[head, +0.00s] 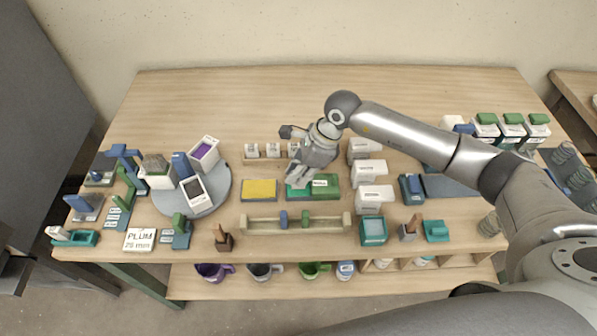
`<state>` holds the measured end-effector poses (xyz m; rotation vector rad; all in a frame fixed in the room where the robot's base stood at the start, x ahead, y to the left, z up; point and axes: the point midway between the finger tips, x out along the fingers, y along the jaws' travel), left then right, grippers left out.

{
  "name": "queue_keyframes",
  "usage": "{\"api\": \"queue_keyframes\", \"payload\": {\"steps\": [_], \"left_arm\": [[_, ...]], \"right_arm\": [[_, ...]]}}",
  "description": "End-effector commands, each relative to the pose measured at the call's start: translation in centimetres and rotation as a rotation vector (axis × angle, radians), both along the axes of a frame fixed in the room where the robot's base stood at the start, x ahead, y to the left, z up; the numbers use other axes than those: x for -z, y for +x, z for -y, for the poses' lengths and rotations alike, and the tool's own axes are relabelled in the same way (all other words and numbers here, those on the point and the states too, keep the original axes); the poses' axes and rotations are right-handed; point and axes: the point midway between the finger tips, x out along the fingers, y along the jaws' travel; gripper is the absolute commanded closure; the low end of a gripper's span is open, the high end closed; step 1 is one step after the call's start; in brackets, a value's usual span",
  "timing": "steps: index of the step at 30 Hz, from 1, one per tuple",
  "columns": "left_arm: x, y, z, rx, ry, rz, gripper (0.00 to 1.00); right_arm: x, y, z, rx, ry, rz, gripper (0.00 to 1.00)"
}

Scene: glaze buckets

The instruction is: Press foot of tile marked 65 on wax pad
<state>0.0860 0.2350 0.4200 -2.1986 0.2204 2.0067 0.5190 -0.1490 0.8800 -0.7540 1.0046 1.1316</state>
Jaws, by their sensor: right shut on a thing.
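My right gripper (297,180) reaches down over the middle of the table, just above or at a green pad (292,194). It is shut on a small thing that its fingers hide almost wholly. I cannot tell whether it touches the pad. A yellow pad (259,189) in a dark tray lies just left of it. Small white tiles (252,150) with dark marks stand in a wooden rack behind; another white tile (273,150) is beside it. Their numbers are too small to read, so I cannot pick out 65. My left gripper is not in view.
A green labelled block (326,184) sits right of the gripper, with white blocks (371,198) beyond. A wooden rail (262,224) runs in front. A grey round turntable (217,196) with boxes stands left. The back of the table is clear.

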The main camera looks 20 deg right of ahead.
Motion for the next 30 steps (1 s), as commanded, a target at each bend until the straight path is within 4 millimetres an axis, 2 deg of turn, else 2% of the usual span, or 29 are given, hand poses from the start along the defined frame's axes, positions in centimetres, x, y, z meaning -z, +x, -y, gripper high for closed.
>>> {"api": "queue_keyframes", "payload": {"steps": [30], "left_arm": [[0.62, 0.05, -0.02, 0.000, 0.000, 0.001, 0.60]], "right_arm": [[0.39, 0.01, 0.01, 0.000, 0.000, 0.000, 1.00]]}}
